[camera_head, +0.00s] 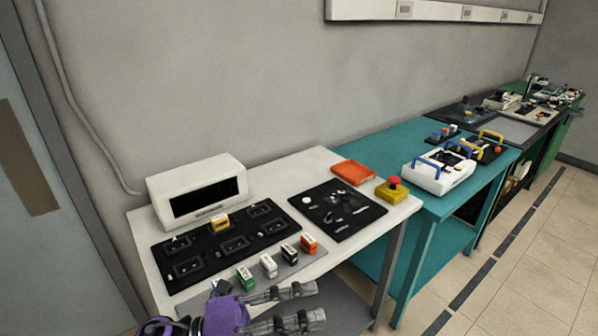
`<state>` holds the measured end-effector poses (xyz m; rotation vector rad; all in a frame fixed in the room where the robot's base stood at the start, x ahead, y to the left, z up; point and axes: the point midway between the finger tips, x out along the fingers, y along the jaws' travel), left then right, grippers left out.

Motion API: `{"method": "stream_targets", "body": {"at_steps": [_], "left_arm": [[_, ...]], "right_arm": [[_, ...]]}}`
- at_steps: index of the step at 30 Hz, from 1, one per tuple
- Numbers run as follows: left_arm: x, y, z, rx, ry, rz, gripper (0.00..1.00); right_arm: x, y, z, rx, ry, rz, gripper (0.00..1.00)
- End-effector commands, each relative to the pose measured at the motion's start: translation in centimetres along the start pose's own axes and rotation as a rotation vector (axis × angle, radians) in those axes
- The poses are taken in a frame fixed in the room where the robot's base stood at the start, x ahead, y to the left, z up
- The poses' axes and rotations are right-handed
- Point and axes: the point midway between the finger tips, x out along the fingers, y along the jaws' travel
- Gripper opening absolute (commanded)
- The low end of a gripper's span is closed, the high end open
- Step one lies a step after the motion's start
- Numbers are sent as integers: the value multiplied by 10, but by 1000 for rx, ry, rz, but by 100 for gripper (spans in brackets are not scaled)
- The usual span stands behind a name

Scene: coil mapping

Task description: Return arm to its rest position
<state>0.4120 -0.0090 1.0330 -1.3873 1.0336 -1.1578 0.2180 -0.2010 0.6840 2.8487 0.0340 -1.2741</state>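My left gripper (316,302) is at the bottom of the head view, below the front edge of the white table (300,172) in the picture. Its two grey fingers are apart, with nothing between them. The purple part of my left arm (226,315) shows at the bottom edge. The rest of that arm is cut off by the frame. My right gripper does not show. On the table, green (246,278), white (269,265), black (290,254) and orange (309,244) blocks stand in a row on a grey strip. A yellow block (218,223) is on the black panel (165,262).
A white box with a dark screen (197,190) stands behind the panel. A black mat with small parts (337,209), an orange tray (353,172) and a red-topped yellow button box (391,190) lie to the right. A teal table (425,222) adjoins. Floor (540,270) is clear at right.

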Motion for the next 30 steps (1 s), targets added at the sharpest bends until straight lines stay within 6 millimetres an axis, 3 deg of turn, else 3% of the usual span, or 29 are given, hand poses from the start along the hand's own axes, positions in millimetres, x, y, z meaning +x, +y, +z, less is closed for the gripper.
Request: {"method": "stream_targets", "body": {"at_steps": [2,5,7,10,15,18,21,25,30], "left_arm": [[-17,6,21,-202,-236,-130,37],[-59,35,46,-459,-539,-253,37],[-98,69,52,-645,-752,-320,37],[-146,119,43,-862,-992,-376,37],[-213,202,-8,-1190,-1326,-430,37],[-242,243,-53,-1369,-1492,-449,37],[-258,272,-93,-1509,-1611,-460,37],[-268,293,-127,-1620,-1698,-466,37],[-271,300,-140,-1661,-1729,-466,37]], "right_arm": [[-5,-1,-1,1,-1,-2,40],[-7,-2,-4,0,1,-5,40],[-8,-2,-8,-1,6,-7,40],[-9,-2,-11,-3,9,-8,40],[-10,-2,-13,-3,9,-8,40],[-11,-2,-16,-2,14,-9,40],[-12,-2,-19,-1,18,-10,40],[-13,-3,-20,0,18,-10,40],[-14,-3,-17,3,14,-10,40]]}}
